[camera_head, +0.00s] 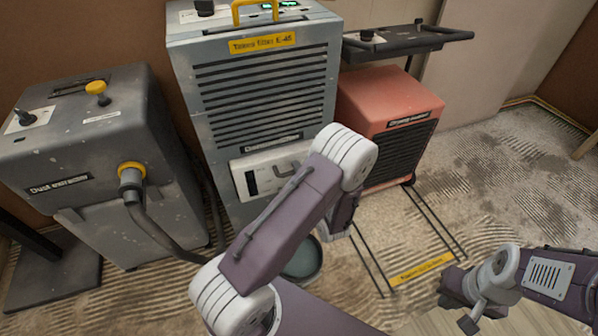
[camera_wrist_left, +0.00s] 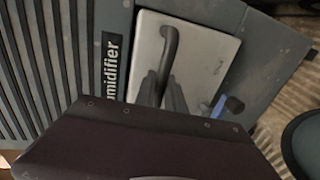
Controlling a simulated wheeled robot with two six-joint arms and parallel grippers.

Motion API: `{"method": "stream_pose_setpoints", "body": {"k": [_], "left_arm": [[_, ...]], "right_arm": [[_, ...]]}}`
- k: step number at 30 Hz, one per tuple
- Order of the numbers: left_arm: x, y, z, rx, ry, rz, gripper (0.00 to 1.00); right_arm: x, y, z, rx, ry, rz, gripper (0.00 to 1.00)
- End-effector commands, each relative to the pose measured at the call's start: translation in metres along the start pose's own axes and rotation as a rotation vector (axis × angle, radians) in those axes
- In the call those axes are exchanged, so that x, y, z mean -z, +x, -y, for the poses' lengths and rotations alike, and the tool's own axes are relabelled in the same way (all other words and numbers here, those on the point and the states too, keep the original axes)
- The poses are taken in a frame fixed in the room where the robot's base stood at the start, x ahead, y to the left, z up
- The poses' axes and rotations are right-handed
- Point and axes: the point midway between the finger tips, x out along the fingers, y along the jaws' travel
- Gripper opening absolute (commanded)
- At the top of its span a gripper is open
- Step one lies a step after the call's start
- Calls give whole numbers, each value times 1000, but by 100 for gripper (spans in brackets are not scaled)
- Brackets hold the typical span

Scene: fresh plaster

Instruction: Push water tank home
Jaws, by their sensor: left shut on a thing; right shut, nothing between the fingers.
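The water tank (camera_head: 262,166) is a pale front panel low on the tall grey dehumidifier (camera_head: 268,100), with a dark window and a black handle (camera_head: 287,168). My forearm covers its right part in the head view. It also shows in the left wrist view as a pale plate (camera_wrist_left: 205,55) with its handle (camera_wrist_left: 168,45). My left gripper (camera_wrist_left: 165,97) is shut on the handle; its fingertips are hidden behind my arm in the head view. How far the tank stands out from the body is hard to tell. My right gripper (camera_head: 463,312) is shut and empty at lower right, away from the tank.
A dark round bucket (camera_head: 303,264) stands on the floor below the tank, partly behind my left arm. A grey dust extractor (camera_head: 95,150) with a hose is at left. A red unit (camera_head: 385,100) stands at right. A yellow floor label (camera_head: 422,269) lies between dark lines.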

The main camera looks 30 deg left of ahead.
Motion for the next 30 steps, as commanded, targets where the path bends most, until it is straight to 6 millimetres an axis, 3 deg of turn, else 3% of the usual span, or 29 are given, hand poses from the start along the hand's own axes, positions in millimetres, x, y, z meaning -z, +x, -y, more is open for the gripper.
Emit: {"method": "stream_pose_setpoints", "body": {"k": [6, 15, 16, 18, 27, 30], "left_arm": [[1, 30, -8, 1, -2, -3, 0], [0, 33, -8, -3, -2, -1, 0], [0, 33, -8, -4, -2, -1, 20], [0, 33, -8, -4, -2, -1, 35], [0, 32, -8, -2, -1, 0, 35], [-1, 21, -11, -1, 2, 3, 35]], "right_arm": [[1, -12, 0, 0, 0, 0, 0], [1, -11, 0, 0, 0, 0, 0], [1, -11, 0, 0, 0, 0, 0], [1, -11, 0, 0, 0, 0, 0], [1, -12, 0, 0, 0, 0, 0], [2, -20, 0, 0, 0, 0, 0]]}}
